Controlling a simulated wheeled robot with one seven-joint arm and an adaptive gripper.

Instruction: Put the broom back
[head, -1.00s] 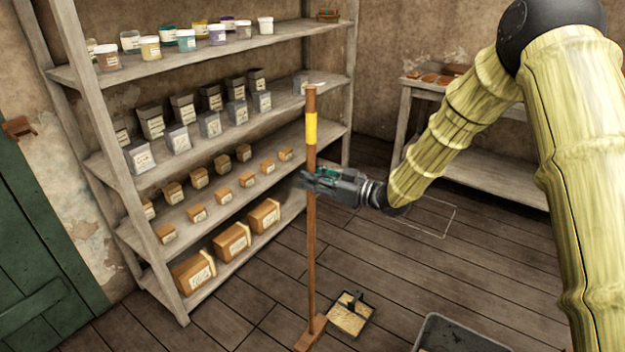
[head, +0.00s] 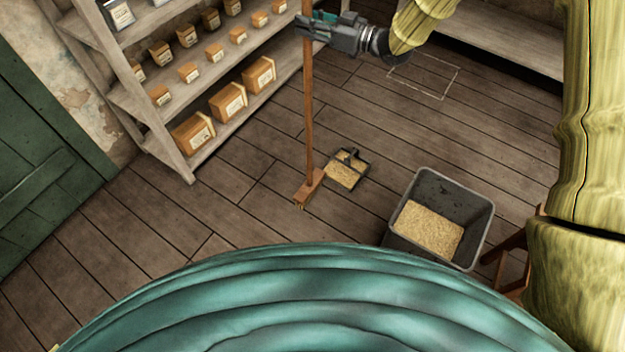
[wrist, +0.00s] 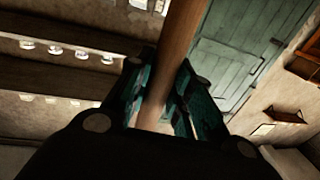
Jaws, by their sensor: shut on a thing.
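The broom (head: 309,125) stands nearly upright, with a long wooden handle and a wooden head at its lower end near the floor; I cannot tell whether the head touches the floor. My gripper (head: 318,27) is shut on the upper handle, and the top of the handle is out of the head view. In the wrist view the handle (wrist: 172,60) runs between the two fingers of my gripper (wrist: 165,100). In the wrist view a small reddish-brown wooden piece (wrist: 284,115) shows on the wall right of the green door; I cannot tell what it is.
A dustpan (head: 347,170) holding yellowish grains lies beside the broom head. A grey bin (head: 481,222) with similar grains stands right of it. Shelves (head: 188,165) with boxes stand left, near a green door (head: 50,170). A pale rectangle outline (head: 440,93) marks the floor. Open floor lies at lower left.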

